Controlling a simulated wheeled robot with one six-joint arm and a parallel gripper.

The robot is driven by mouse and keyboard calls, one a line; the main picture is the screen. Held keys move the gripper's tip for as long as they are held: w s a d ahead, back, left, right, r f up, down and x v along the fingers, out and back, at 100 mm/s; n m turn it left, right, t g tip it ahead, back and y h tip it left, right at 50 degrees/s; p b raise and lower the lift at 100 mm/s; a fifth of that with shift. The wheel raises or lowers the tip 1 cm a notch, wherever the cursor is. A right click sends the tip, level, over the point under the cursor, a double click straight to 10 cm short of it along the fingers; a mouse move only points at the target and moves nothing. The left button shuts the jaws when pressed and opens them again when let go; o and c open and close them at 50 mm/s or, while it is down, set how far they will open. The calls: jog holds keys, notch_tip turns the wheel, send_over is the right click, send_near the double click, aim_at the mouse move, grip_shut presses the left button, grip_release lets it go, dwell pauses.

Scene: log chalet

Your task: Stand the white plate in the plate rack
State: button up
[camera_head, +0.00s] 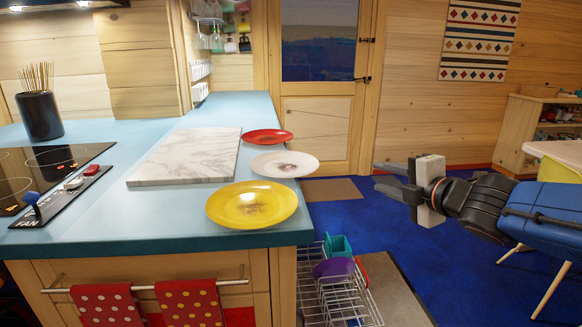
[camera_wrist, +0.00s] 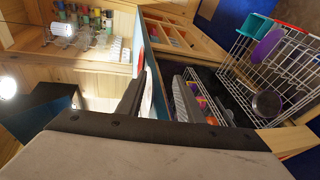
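The white plate (camera_head: 285,164) lies flat on the blue counter's right edge, between a red plate (camera_head: 267,136) and a yellow plate (camera_head: 252,205). A wire rack (camera_head: 340,298), which seems to be the plate rack, stands low to the right of the counter. It holds a teal item (camera_head: 338,246) and a purple item (camera_head: 333,268). The rack also shows in the wrist view (camera_wrist: 272,75). My gripper (camera_head: 380,176) is in the air to the right of the white plate, apart from it. Its fingers are spread with nothing held between them.
A marble board (camera_head: 186,157) lies on the counter (camera_head: 110,218), left of the plates. A utensil pot (camera_head: 40,116) and a cooktop (camera_head: 45,172) are further left. Two dotted red towels (camera_head: 190,302) hang in front. Blue floor lies open between counter and back wall.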

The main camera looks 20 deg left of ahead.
aim_at(315, 168)
jog(key=s+a+n+g+y, duration=0.2)
jog(key=a+n, duration=0.2)
jog(key=a, duration=0.2)
jog(key=shift+x, duration=8.55)
jog(key=shift+s+f, duration=0.1)
jog(key=shift+f, duration=0.05)
grip_shut()
